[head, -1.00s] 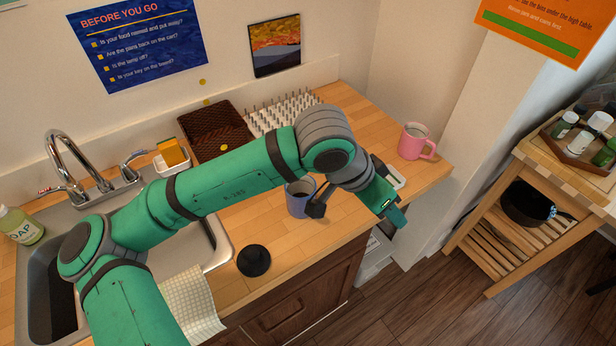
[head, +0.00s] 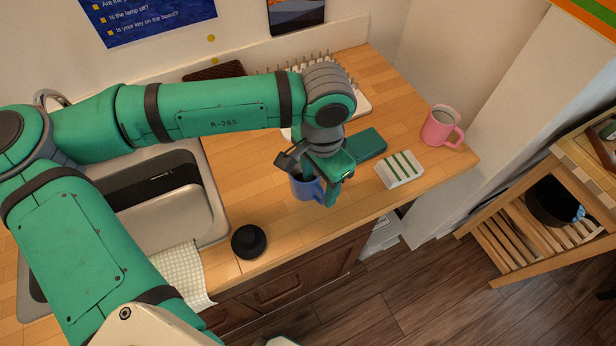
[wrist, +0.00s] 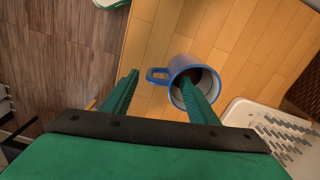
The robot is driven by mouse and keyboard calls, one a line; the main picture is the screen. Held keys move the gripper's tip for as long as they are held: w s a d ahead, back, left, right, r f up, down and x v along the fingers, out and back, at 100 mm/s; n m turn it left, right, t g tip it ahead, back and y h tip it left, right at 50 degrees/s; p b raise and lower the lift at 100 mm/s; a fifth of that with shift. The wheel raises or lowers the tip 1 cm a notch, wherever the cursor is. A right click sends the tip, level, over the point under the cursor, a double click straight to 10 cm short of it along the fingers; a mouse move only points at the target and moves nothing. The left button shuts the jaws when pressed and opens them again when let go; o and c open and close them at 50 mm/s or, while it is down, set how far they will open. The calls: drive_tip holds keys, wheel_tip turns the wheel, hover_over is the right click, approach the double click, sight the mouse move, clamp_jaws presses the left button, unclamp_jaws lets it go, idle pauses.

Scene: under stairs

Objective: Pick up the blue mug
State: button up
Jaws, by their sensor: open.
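The blue mug (head: 303,189) stands upright on the wooden counter in the head view, partly covered by my gripper (head: 309,180). In the wrist view the mug (wrist: 181,46) shows from above, its handle pointing left and its inside dark. My gripper (wrist: 158,77) is open there. Its right finger overlaps the mug's opening and its left finger lies beyond the handle's outer side. The handle and near wall appear between the fingers. I cannot tell how deep the right finger reaches or whether either finger touches the mug.
A teal block (head: 366,145), a white box with green stripes (head: 400,169) and a pink mug (head: 440,127) are to the right. A black round object (head: 249,242) is front left, near the sink (head: 176,225). A white pegged rack (wrist: 239,113) is beside the mug.

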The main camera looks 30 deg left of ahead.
sight(319, 200)
drive_tip(key=shift+s+d+f, duration=0.1)
drive_tip(key=shift+d+f, duration=0.05)
drive_tip(key=shift+f, duration=1.25)
drive_tip(key=shift+d+f, duration=0.1)
drive_tip(key=shift+f, duration=1.25)
drive_tip(key=shift+a, duration=0.1)
clamp_jaws()
